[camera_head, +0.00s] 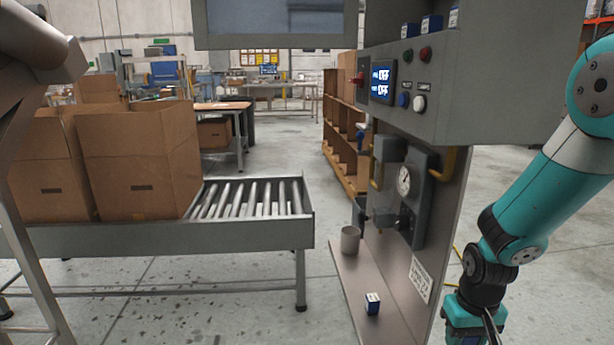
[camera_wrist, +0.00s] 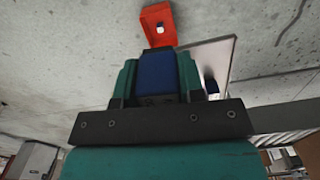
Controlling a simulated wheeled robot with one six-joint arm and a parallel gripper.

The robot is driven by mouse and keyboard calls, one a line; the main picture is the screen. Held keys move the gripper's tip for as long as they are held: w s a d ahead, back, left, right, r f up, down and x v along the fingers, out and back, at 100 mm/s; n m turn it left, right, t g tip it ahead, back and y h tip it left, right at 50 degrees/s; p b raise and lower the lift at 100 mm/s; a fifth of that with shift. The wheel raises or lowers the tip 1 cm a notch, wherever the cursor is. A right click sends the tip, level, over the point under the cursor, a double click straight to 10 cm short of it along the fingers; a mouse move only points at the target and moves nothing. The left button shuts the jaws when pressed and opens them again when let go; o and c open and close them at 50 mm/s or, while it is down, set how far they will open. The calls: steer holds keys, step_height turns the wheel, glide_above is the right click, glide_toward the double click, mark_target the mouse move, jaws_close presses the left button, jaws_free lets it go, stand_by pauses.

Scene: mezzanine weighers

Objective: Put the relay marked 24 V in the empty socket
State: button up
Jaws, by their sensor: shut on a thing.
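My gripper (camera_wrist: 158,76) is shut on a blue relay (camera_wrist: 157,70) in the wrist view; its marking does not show. Another blue-and-white relay (camera_head: 372,303) stands on the grey lower shelf (camera_head: 352,285). Blue-and-white relays (camera_head: 431,25) sit in a row on the grey control cabinet (camera_head: 490,100). Their markings are too small to read. I cannot make out an empty socket.
A red bin (camera_wrist: 151,16) with a small pale item inside lies beyond my gripper. A cup (camera_head: 350,239) stands on the shelf's far end. A gauge (camera_head: 404,181) and pipes project from the panel. A roller conveyor (camera_head: 255,235) with cardboard boxes (camera_head: 140,155) stands left.

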step_height(320, 180, up, 17)
steer(key=s+p, duration=0.2)
steer(key=p, duration=2.1)
steer(key=shift+f, duration=0.2)
steer(key=shift+w+a+f, duration=0.1)
